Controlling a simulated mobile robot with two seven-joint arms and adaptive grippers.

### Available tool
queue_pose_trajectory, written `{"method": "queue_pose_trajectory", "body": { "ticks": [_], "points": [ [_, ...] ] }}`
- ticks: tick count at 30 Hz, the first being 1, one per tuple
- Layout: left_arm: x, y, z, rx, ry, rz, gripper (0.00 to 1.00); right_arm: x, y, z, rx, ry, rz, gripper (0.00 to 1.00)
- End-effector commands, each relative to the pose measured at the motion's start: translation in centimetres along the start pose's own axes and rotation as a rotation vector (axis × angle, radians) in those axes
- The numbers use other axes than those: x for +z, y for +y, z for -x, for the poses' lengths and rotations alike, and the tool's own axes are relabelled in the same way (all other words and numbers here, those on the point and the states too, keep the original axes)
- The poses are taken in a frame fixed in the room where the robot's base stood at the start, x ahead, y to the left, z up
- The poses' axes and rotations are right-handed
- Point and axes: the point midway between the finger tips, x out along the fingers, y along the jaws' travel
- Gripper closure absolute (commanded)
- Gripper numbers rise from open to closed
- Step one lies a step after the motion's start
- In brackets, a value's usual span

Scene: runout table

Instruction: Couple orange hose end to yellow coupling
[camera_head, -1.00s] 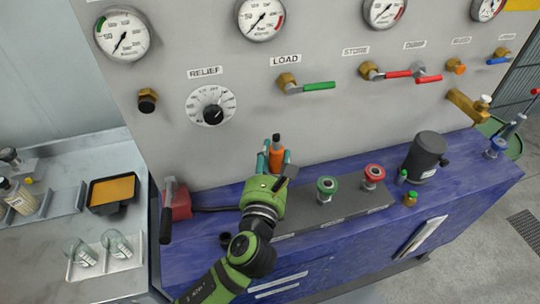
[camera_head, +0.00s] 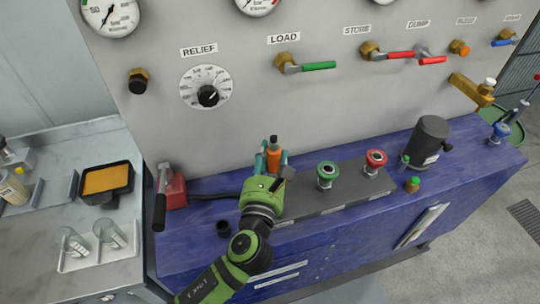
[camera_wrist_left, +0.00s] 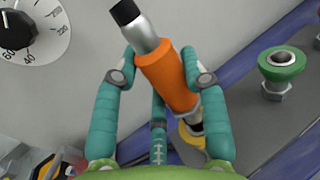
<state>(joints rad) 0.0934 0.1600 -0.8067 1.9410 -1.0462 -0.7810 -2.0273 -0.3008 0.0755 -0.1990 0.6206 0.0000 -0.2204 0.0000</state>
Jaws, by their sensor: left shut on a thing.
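My left gripper (camera_head: 273,160) has teal fingers and is shut on the orange hose end (camera_head: 274,157), above the bench at the left part of the grey coupling strip. In the left wrist view the orange hose end (camera_wrist_left: 166,76) stands tilted between the fingers, with a silver neck and black tip at its upper end. Directly under its lower end shows part of the yellow coupling (camera_wrist_left: 190,132), with a dark band. I cannot tell whether the two are joined. The yellow coupling is hidden by my gripper in the head view. My right gripper is not in view.
A green coupling (camera_head: 327,170) and a red coupling (camera_head: 375,160) stand to the right on the strip. A dark cylinder (camera_head: 430,138) stands further right. A red block with a lever (camera_head: 173,188) is to the left. The panel with valves rises behind.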

Motion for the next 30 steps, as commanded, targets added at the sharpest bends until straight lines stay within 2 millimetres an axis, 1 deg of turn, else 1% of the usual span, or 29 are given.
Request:
{"method": "queue_pose_trajectory", "body": {
  "ticks": [15,25,30],
  "points": [
    [0.08,0.0,-0.02,0.0,-0.003,0.0,1.0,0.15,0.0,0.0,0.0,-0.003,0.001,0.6],
    [0.14,0.0,0.01,0.0,-0.002,-0.001,1.0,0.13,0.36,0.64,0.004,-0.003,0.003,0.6],
    [0.05,-0.01,0.01,0.0,-0.002,0.0,1.0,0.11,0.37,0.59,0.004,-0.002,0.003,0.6]
  ]
}}
